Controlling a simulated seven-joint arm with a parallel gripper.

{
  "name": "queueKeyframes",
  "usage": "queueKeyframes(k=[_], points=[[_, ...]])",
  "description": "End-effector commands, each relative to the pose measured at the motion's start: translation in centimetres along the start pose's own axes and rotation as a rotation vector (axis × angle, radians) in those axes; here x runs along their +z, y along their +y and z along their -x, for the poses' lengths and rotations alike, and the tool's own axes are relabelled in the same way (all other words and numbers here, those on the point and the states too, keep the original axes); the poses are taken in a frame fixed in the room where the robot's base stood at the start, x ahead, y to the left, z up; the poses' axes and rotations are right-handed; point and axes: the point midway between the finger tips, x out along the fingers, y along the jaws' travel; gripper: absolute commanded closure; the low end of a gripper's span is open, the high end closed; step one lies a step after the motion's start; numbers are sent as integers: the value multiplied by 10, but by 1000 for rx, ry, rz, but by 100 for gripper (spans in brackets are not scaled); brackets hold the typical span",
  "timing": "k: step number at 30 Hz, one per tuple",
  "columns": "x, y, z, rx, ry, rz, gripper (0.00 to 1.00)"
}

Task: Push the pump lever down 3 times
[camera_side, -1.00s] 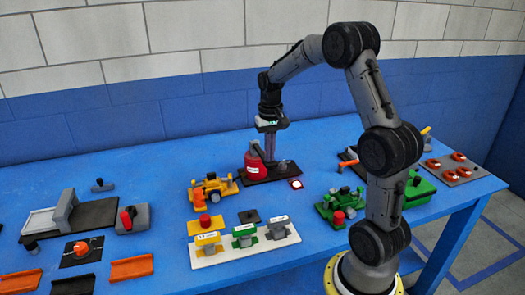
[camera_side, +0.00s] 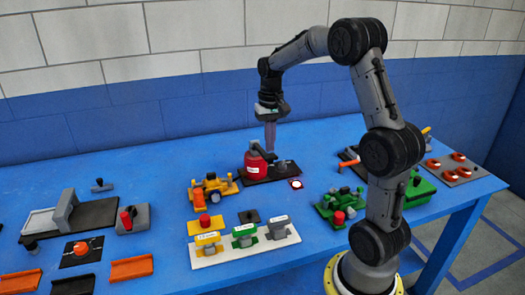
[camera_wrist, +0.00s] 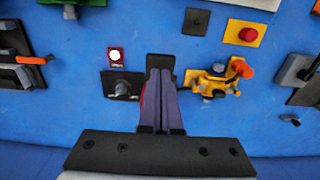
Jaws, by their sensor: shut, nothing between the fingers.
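The pump is a red rounded body (camera_side: 255,165) on a black base plate (camera_side: 272,179) near the middle of the table. A dark bar at the top of the body looks like the lever (camera_side: 264,153); its exact angle is hard to tell. My gripper (camera_side: 271,149) is shut and empty, pointing down, with its tips at or just above that bar; contact cannot be told. In the wrist view, my shut fingers (camera_wrist: 160,73) cover most of the pump, and only a sliver of red body (camera_wrist: 144,103) shows at their left.
A white rack with labelled blocks (camera_side: 245,247) stands in front.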

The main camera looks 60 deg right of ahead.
Motion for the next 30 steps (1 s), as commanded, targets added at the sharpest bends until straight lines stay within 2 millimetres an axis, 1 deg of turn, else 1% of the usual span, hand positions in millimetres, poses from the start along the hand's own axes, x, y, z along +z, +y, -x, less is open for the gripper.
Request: queueKeyframes(k=[8, 24, 30], points=[[0, 0, 1, 0, 0, 0, 100], [0, 0, 46, 0, 1, 0, 100], [0, 0, 50, 0, 1, 0, 100]])
